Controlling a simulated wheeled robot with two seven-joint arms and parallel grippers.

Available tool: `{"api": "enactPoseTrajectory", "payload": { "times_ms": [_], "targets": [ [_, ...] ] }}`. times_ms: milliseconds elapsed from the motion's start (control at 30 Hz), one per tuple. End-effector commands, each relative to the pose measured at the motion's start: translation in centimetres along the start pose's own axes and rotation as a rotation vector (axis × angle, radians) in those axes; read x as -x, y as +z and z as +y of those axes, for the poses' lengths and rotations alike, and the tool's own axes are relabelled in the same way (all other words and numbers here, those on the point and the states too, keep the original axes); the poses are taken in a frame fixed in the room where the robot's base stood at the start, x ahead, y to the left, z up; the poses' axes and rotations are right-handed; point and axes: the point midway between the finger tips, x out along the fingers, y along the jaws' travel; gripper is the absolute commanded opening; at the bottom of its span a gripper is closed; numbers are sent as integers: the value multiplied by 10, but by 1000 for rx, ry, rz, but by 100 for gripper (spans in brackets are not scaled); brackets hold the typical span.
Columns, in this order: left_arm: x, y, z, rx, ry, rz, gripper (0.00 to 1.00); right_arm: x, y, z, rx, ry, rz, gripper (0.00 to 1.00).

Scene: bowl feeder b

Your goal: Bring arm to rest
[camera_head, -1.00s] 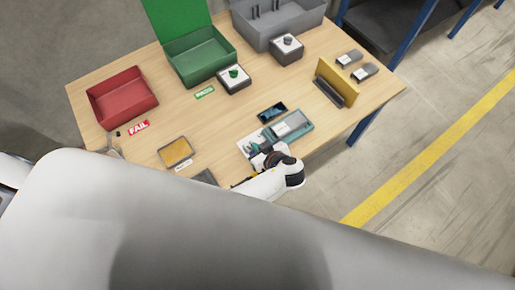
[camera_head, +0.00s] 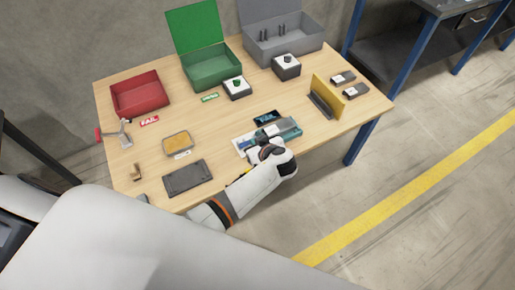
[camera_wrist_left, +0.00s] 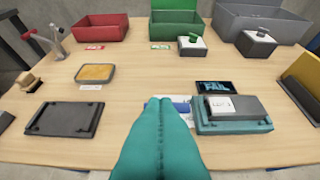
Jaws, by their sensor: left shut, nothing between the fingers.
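My left gripper (camera_head: 262,142) is over the front middle of the wooden table (camera_head: 225,118), beside the teal fixture (camera_head: 285,129). Its white arm reaches in from below. In the left wrist view the teal fingers (camera_wrist_left: 160,108) are pressed together, with nothing between them. They point across the table, with a white and blue sheet (camera_wrist_left: 182,104) partly hidden behind them. The teal fixture, with a grey block on it, lies just right of the fingers (camera_wrist_left: 234,117). I cannot tell the exact gap between fingers and fixture. My right gripper is not in view.
A dark screen (camera_wrist_left: 216,87) reading FAIL lies behind the fixture. A dark plate (camera_head: 187,178) and a yellow-filled tray (camera_head: 178,144) are on the left. Red (camera_head: 141,94), green (camera_head: 208,66) and grey (camera_head: 283,42) bins line the back. A yellow upright plate (camera_head: 328,95) stands on the right.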

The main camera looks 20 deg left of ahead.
Motion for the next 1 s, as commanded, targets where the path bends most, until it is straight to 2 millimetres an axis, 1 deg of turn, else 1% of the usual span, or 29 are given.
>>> {"api": "enactPoseTrajectory", "payload": {
  "times_ms": [333, 567, 667, 767, 867, 900, 967, 1000],
  "targets": [
    [-1, 2, 0, 0, 0, -1, 0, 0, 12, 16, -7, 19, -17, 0],
    [-1, 1, 0, 0, 0, -1, 0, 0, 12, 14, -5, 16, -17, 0],
    [-4, -8, 4, -29, -2, 19, 0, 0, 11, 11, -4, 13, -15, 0],
    [-16, -41, 17, -133, -14, 87, 0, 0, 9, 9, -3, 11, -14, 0],
    [-32, -97, 43, -303, -52, 208, 0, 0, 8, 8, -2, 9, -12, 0],
    [-37, -124, 57, -378, -75, 266, 0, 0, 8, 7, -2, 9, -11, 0],
    [-42, -165, 80, -482, -117, 351, 0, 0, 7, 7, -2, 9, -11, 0],
    [-44, -191, 97, -546, -148, 405, 0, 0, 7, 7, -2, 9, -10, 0]
  ]
}}
